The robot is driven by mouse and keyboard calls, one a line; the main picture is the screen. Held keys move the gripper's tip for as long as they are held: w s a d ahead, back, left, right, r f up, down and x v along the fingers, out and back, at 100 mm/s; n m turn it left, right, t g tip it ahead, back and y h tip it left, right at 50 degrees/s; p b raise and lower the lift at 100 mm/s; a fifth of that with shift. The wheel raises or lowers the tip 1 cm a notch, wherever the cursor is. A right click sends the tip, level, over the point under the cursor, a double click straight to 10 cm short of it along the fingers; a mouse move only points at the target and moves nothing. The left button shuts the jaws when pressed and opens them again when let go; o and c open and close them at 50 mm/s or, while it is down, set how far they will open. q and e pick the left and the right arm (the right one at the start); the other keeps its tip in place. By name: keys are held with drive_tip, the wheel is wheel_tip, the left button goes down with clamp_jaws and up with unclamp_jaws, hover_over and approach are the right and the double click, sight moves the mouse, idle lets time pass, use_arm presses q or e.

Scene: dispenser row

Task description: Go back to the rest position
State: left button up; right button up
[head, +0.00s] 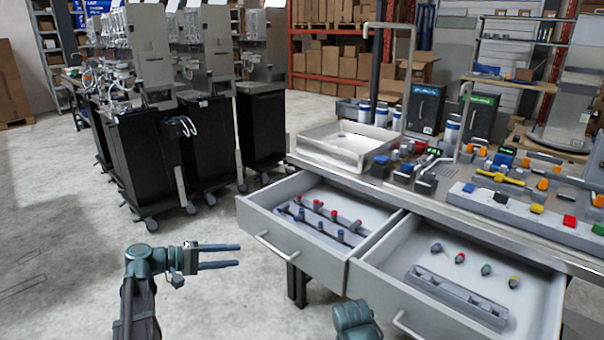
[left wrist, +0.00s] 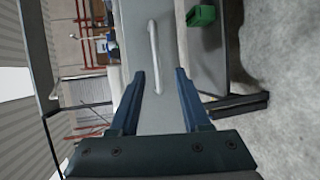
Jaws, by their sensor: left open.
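My left gripper (head: 238,255) is open and empty, in front of and to the left of the left drawer, over the bare floor. Its two fingers are apart in the left wrist view (left wrist: 160,76), with a grey panel and a pale bar handle (left wrist: 153,55) beyond them. They touch nothing that I can see. A teal part of my right arm shows at the bottom of the head view, but its gripper is out of the picture.
The left drawer (head: 250,212) and right drawer (head: 376,278) are pulled out from the workbench (head: 550,262), with small coloured-cap parts inside. A tray (head: 325,154) sits on top. Black cabinets (head: 208,140) stand at the back left. The left floor is clear.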

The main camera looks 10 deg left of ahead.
use_arm(q)
drive_tip(key=s+d+m+g+y+p, duration=0.35)
drive_tip(key=s+d+p, duration=0.2)
drive_tip(key=d, duration=0.45)
drive_tip(key=s+d+m+g+y+p, duration=0.25)
drive_tip(key=s+d+g+p, duration=0.2)
drive_tip(key=d+p, duration=0.35)
drive_tip(key=s+d+r+m+y+p, duration=0.4)
drive_tip(key=s+r+y+p, duration=0.2)
drive_tip(key=s+y+p, duration=0.2)
drive_tip(key=shift+s+m+y, duration=0.3)
drive_tip(key=shift+s+y, duration=0.1)
drive_tip(key=shift+s, duration=0.55)
